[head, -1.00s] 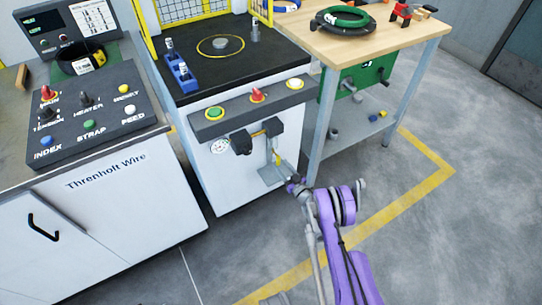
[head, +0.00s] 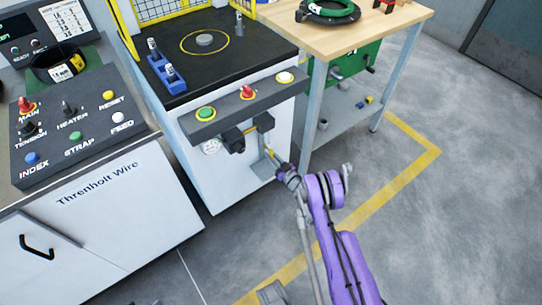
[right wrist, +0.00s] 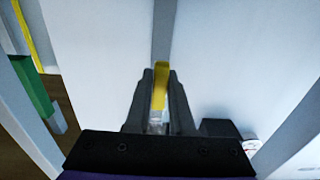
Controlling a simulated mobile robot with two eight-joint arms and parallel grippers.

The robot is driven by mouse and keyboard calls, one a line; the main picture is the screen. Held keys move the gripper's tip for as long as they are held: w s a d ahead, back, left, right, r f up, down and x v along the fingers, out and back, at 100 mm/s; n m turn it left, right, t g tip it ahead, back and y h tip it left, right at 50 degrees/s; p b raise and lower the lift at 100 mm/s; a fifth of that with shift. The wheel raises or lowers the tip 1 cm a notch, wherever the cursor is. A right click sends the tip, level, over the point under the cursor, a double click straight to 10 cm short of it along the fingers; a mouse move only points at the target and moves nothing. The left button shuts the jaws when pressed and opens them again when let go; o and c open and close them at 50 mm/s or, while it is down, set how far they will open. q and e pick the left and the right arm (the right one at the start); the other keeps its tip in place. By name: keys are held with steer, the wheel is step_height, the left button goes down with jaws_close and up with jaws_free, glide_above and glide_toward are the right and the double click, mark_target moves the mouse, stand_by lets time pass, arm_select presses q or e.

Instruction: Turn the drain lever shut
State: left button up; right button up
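The drain lever (head: 269,151) is a small yellow handle below the black fittings on the front of the white machine. It slants down toward my right gripper (head: 280,167), which has reached it from the lower right. In the right wrist view the yellow lever (right wrist: 160,86) stands between the two dark fingers of my right gripper (right wrist: 161,92). The fingers lie close along both sides of it; whether they press on it I cannot tell. My left gripper is not in view.
A dial gauge (head: 211,147) and black fittings (head: 233,139) sit left of the lever. A panel with buttons (head: 246,97) juts out above. A wooden bench (head: 390,30) stands to the right, a control cabinet (head: 95,205) to the left. The floor in front is open.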

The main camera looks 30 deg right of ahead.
jaws_close()
steer(key=shift+d+f+n+b, duration=0.1)
steer(key=shift+d+n+b, duration=0.05)
steer(key=shift+n+b, duration=0.55)
steer(key=shift+d+n+b, duration=0.15)
steer(key=shift+n+b, duration=0.4)
steer(key=shift+n, duration=0.15)
steer(key=shift+w+d+r+n+b, duration=0.1)
steer(key=shift+d+r+n+b, duration=0.4)
steer(key=shift+n, duration=1.75)
steer(key=shift+d+r+n+b, duration=0.1)
steer(key=shift+r+n+b, duration=0.2)
steer(key=shift+n+b, duration=1.3)
steer(key=shift+w+d+r+n+p, duration=0.1)
steer(key=shift+d+r+n, duration=0.25)
steer(key=shift+n, duration=2.6)
